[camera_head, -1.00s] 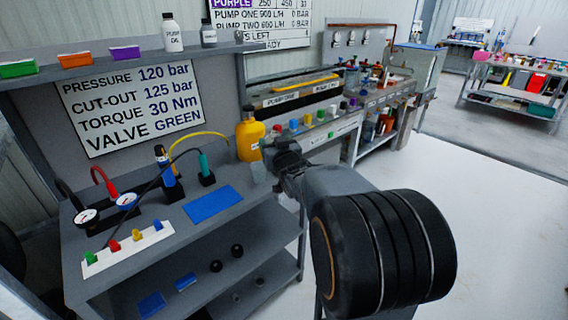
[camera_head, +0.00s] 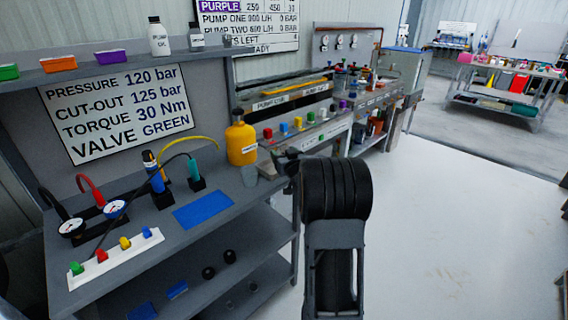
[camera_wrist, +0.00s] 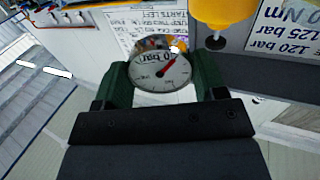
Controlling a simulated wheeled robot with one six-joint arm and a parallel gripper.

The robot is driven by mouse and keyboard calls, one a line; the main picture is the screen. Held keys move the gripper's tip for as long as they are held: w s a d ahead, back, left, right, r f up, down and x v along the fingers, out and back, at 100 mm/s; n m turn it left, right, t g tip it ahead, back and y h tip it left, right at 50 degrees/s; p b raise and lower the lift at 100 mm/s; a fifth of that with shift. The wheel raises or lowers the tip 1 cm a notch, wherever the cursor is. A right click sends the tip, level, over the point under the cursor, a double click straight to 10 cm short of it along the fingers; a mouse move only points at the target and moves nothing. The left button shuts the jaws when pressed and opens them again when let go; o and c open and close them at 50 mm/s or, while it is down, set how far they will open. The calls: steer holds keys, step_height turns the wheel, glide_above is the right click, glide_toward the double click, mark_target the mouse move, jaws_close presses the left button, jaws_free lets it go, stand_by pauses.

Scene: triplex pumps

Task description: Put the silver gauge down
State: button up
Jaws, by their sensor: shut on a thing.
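In the wrist view the silver gauge (camera_wrist: 160,72), a round white dial with a red needle, sits between the green fingers of my gripper (camera_wrist: 160,80). The gripper is shut on it, and the dial faces the camera. In the head view my gripper (camera_head: 284,161) is at the right end of the grey bench, beside the yellow bottle; the held gauge cannot be made out there. The grey bench (camera_head: 110,286) carries two other gauges, one on a black hose (camera_head: 72,227) and one on a red hose (camera_head: 115,209).
A blue mat (camera_head: 203,208) lies bare on the bench. A white rack with coloured valves (camera_head: 116,257) lies along the front left. Open floor (camera_head: 450,220) is to the right.

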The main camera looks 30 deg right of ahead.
steer(key=shift+f, duration=1.6)
steer(key=shift+f+b, duration=0.1)
steer(key=shift+b, duration=0.25)
steer(key=shift+f+b, duration=0.35)
steer(key=shift+b, duration=0.05)
steer(key=o, duration=1.2)
